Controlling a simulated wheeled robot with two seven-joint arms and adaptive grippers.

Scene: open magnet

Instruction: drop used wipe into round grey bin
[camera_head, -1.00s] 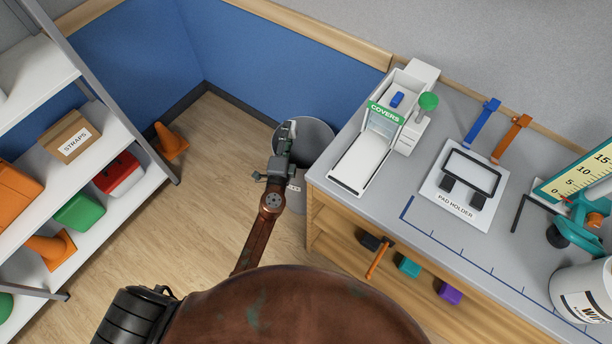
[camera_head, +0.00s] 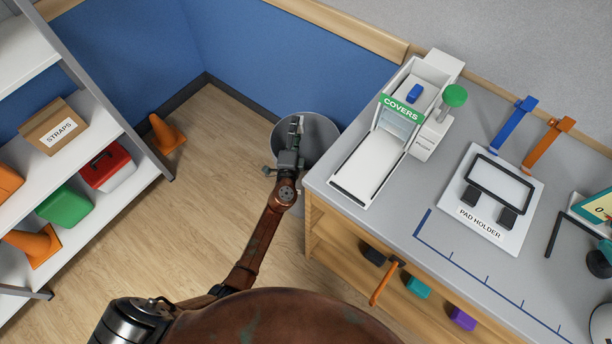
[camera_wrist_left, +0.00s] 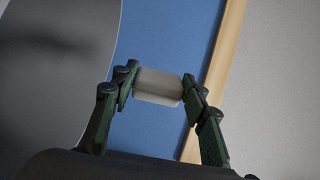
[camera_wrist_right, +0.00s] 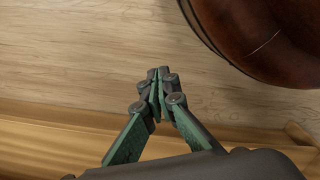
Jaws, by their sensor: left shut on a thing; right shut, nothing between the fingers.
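The used wipe (camera_wrist_left: 158,86) is a small whitish roll, held between the fingers of my left gripper (camera_wrist_left: 157,88) in the left wrist view. In the head view my left gripper (camera_head: 297,128) is over the round grey bin (camera_head: 325,137), which stands on the floor beside the counter's left end. The wipe is hard to make out there. The bin's dark grey curved side also shows in the left wrist view (camera_wrist_left: 55,75). My right gripper (camera_wrist_right: 158,80) is shut and empty in the right wrist view, above wood-coloured surfaces. It is not visible in the head view.
The grey-topped counter (camera_head: 395,215) is right of the bin and carries a covers dispenser (camera_head: 385,150) and a pad holder (camera_head: 487,200). A shelf with a straps box (camera_head: 55,128) is at left. An orange cone (camera_head: 166,134) stands on open floor.

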